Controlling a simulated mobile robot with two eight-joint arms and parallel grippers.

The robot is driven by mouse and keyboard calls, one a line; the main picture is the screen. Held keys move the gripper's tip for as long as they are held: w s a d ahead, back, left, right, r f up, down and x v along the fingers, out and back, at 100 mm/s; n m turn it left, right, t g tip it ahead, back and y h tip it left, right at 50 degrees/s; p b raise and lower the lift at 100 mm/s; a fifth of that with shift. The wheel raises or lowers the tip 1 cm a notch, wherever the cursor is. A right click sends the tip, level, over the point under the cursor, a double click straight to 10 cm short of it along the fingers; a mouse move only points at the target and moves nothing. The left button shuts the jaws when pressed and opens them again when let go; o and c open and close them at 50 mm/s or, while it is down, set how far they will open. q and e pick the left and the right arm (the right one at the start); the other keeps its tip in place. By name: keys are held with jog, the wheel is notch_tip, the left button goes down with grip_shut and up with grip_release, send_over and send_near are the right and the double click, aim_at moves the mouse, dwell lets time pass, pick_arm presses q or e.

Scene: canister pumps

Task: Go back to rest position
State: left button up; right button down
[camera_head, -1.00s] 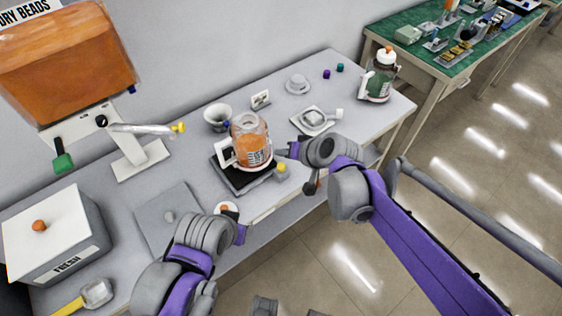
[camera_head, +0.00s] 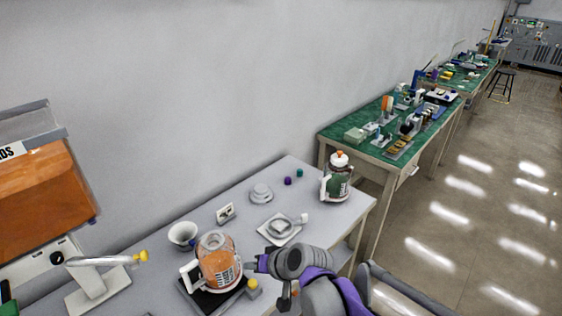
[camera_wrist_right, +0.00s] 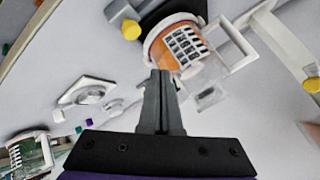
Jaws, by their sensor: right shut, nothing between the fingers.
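My right gripper (camera_head: 258,264) is shut and empty, beside the clear canister of orange beads (camera_head: 219,262) in the head view. In the right wrist view, its two fingers (camera_wrist_right: 160,78) are pressed together, their tips overlapping the canister (camera_wrist_right: 184,45) in the picture. I cannot tell whether they touch it. The canister stands upright on a black platform (camera_head: 207,301) with a yellow knob (camera_head: 253,284). My left gripper is not in view.
A white cup (camera_head: 183,235), a small tray (camera_head: 281,231) and a green-filled canister (camera_head: 337,180) stand on the grey table. A white stand (camera_head: 97,290) and an orange bead hopper (camera_head: 40,205) are at left. A green-topped bench (camera_head: 352,147) lies beyond; floor at right is clear.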

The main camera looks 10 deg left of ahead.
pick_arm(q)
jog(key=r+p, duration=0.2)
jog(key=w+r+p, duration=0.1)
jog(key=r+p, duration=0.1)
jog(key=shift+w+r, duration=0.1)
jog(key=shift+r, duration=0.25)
pick_arm(e)
jog(key=s+d+m+h, duration=0.1)
jog(key=s+d+h, duration=0.1)
jog(key=s+d, duration=0.4)
jog(key=s+d+h, duration=0.3)
jog(key=s+d, duration=0.4)
jog(key=d, duration=0.6)
jog(key=s+d+m+h, duration=0.1)
jog(key=s+d+h, duration=0.1)
jog(key=s+d, duration=0.4)
jog(key=d, duration=0.4)
jog(key=shift+s+d+f+m+t+h, duration=0.15)
jog(key=shift+s+d+m+t+h, duration=0.15)
jog(key=shift+s+d+h, duration=0.1)
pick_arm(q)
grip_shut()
pick_arm(e)
jog(key=shift+w, duration=0.1)
